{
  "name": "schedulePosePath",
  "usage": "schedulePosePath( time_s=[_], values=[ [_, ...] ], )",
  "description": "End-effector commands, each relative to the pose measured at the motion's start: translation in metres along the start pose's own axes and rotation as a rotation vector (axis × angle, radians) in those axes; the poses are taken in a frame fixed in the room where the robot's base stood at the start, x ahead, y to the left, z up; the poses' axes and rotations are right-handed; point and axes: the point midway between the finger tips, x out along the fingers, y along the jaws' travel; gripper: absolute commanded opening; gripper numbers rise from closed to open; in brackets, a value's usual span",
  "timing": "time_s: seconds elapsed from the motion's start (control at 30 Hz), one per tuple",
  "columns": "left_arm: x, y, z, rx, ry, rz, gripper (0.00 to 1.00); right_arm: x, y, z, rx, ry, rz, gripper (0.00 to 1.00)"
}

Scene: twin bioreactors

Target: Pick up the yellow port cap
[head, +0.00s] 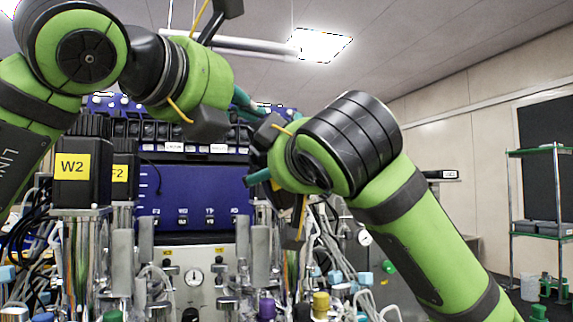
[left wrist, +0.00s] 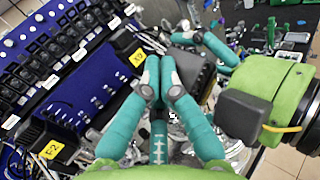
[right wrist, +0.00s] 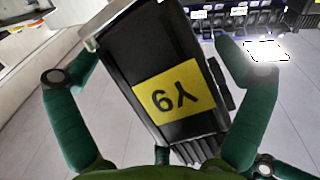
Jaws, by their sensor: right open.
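A yellow port cap (head: 321,301) stands low in the head view, just right of the middle, among tubes and fittings. I do not make it out in either wrist view. My left gripper (head: 246,100) is high above the equipment, well away from the cap. In the left wrist view its teal fingers (left wrist: 160,80) lie side by side, with nothing visible between them. My right gripper (head: 260,178) is partly hidden by its own wrist, above and left of the cap in the picture. In the right wrist view its fingers (right wrist: 158,85) are wide apart.
A black block with a yellow label (right wrist: 155,55) fills the right wrist view between the fingers; its distance is unclear. A black W2 block (head: 82,185) stands at left. A purple cap (head: 267,309) sits left of the yellow one. A blue panel (head: 190,195) stands behind.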

Motion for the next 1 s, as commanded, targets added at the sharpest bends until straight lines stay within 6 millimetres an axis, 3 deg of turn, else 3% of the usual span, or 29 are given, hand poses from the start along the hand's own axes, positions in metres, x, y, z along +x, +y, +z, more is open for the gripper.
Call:
schedulePosePath(
  time_s=[0.03,0.2,0.23,0.8,1.0],
  values=[
    [0.000,0.000,0.000,0.000,0.000,0.000,0.00,0.000,0.000,0.000,0.000,0.000,0.000,1.00],
    [0.000,0.000,0.000,0.000,0.000,0.000,0.00,0.000,0.000,0.000,0.000,0.000,0.000,0.32],
    [0.000,0.000,0.000,0.000,0.000,0.000,0.00,0.000,0.000,0.000,0.000,0.000,0.000,0.24],
    [-0.002,0.000,0.012,0.000,0.000,0.000,0.00,0.000,0.000,0.000,0.001,0.001,0.000,0.23],
    [-0.026,0.001,0.013,0.001,-0.004,0.001,0.00,0.000,0.001,0.000,0.001,0.001,0.001,0.23]
  ],
)
